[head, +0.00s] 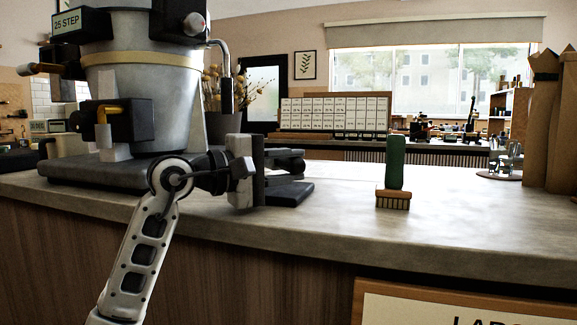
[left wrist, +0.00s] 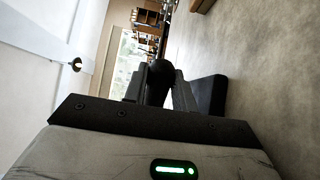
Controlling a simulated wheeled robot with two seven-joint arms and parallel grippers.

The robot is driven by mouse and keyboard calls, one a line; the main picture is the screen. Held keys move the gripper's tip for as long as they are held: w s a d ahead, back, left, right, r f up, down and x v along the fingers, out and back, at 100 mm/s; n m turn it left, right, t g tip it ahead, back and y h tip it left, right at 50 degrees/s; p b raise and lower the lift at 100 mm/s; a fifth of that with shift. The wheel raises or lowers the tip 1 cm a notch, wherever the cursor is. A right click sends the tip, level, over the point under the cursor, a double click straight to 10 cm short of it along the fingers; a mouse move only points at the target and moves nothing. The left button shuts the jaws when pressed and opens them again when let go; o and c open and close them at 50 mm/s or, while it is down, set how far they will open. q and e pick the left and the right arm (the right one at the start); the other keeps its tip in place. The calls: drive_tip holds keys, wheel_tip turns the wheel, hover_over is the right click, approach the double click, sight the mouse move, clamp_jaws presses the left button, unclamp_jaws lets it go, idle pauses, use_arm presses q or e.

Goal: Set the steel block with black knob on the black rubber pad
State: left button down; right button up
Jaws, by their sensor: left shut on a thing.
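My left gripper (head: 288,160) reaches in from the left above the grey counter, its fingers pointing right. In the left wrist view the gripper (left wrist: 160,76) is shut on a round black knob (left wrist: 160,85), held between its two fingers. The steel body of the block cannot be made out in either view. A flat black pad (head: 291,195) lies on the counter just below the fingers in the head view, partly behind the gripper. A dark slab, likely this pad (left wrist: 209,95), also shows beside the fingers in the left wrist view. Contact between block and pad cannot be told.
A large metal machine (head: 140,85) marked "25 STEP" stands left on a dark base. A green-handled brush (head: 396,165) stands upright right of the pad, with clear counter between. A tray (head: 497,175) with glasses and brown paper bags (head: 550,125) are at the right.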

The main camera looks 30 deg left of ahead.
use_arm(q)
drive_tip(key=shift+f, duration=0.1)
drive_tip(key=shift+f+b, duration=0.3)
drive_tip(key=shift+b, duration=0.15)
drive_tip(key=c, duration=1.1)
unclamp_jaws()
drive_tip(key=shift+o, duration=0.2)
drive_tip(key=shift+c, duration=1)
